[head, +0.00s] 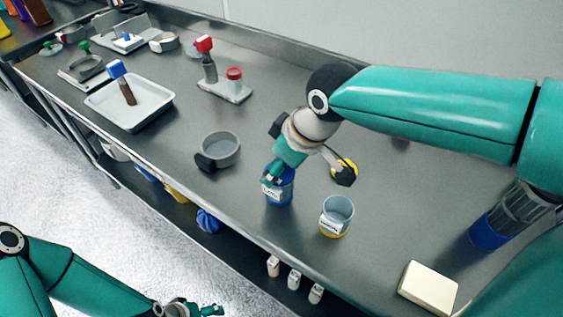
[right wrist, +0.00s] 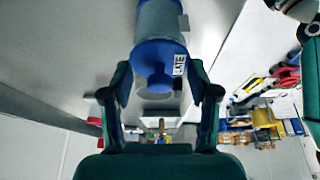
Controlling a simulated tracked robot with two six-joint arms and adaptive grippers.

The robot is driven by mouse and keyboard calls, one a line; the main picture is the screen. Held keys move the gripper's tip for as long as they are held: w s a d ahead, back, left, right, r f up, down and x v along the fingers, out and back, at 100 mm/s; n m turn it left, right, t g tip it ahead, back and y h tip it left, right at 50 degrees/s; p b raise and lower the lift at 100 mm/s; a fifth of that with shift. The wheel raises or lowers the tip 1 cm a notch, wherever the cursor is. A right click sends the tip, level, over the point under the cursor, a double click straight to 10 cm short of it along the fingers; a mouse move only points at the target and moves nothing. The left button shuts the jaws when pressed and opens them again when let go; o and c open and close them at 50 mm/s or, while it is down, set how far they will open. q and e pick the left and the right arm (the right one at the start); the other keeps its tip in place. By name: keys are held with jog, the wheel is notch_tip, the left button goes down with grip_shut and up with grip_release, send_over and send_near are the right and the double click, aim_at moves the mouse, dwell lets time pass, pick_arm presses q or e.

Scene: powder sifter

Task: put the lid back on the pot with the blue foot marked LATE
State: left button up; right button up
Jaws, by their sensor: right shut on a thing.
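The blue-footed pot (head: 285,192) stands near the bench's front edge, under my right gripper (head: 272,182), partly hidden by it. Its white label faces the front. In the right wrist view, the LATE label (right wrist: 179,64) shows beside a blue knobbed lid (right wrist: 156,52). A grey cylindrical body (right wrist: 160,20) extends beyond the blue part. My right gripper (right wrist: 160,78) is shut on the blue lid, its fingers on either side of the knob. I cannot tell whether the lid is seated on the rim. My left gripper (head: 195,309) is low at the bottom edge, away from the bench.
An open pot with a yellow foot (head: 336,217) stands close to the right. A grey round sieve (head: 221,149) is to the left, a white tray (head: 100,108) farther left, and a cream block (head: 428,288) at front right.

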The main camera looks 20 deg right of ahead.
dwell(0.4)
jog(key=o, duration=0.9)
jog(key=shift+o, duration=0.9)
jog(key=shift+r, duration=0.1)
jog(key=shift+s+r+p, duration=0.1)
jog(key=shift+r+p, duration=2.75)
jog(key=shift+r, duration=0.6)
jog(key=shift+c, duration=0.2)
